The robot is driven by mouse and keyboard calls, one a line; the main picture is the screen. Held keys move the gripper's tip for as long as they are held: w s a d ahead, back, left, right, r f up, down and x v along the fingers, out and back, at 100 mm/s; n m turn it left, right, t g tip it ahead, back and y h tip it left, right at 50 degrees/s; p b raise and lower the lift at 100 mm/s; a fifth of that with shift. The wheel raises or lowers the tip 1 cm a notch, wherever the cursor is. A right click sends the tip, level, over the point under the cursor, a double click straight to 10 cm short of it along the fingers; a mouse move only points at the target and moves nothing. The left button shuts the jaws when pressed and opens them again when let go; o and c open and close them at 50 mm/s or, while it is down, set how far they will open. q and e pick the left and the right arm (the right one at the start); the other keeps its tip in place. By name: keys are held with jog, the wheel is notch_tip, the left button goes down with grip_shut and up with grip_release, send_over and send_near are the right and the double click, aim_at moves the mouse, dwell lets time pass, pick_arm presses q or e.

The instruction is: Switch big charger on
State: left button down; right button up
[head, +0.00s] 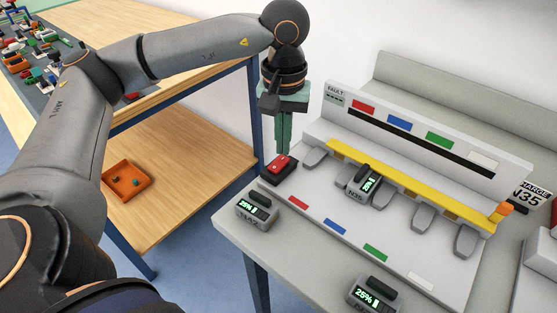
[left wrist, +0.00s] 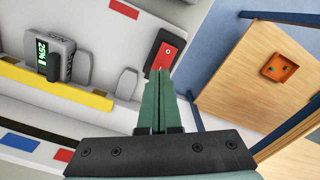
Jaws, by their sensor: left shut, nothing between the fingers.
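The big charger (head: 350,215) is a light grey unit with a yellow bar, coloured labels and several grey bays. Its red rocker switch (head: 280,163) sits in a black housing at the left end. The switch also shows in the left wrist view (left wrist: 168,58), with a small white mark on it; I cannot tell whether it is on or off. My left gripper (head: 283,151) points down with its green fingers shut and empty, the tips right by the switch. In the left wrist view the fingertips (left wrist: 160,73) overlap the switch's edge; contact is unclear. My right gripper is out of view.
A battery (head: 361,187) with a green display stands in a charger bay. Two more batteries stand on the grey table, at its left (head: 257,208) and front (head: 373,294). A wooden shelf (head: 185,150) with an orange tray (head: 126,181) is at left. An orange-tipped lever (head: 500,212) ends the yellow bar.

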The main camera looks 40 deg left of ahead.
aim_at(283, 159)
pick_arm(q)
jog(key=shift+f+b, duration=0.85)
jog(key=shift+f, duration=0.2)
dwell(0.4)
jog(key=shift+r+p, duration=2.5)
jog(key=shift+r, duration=1)
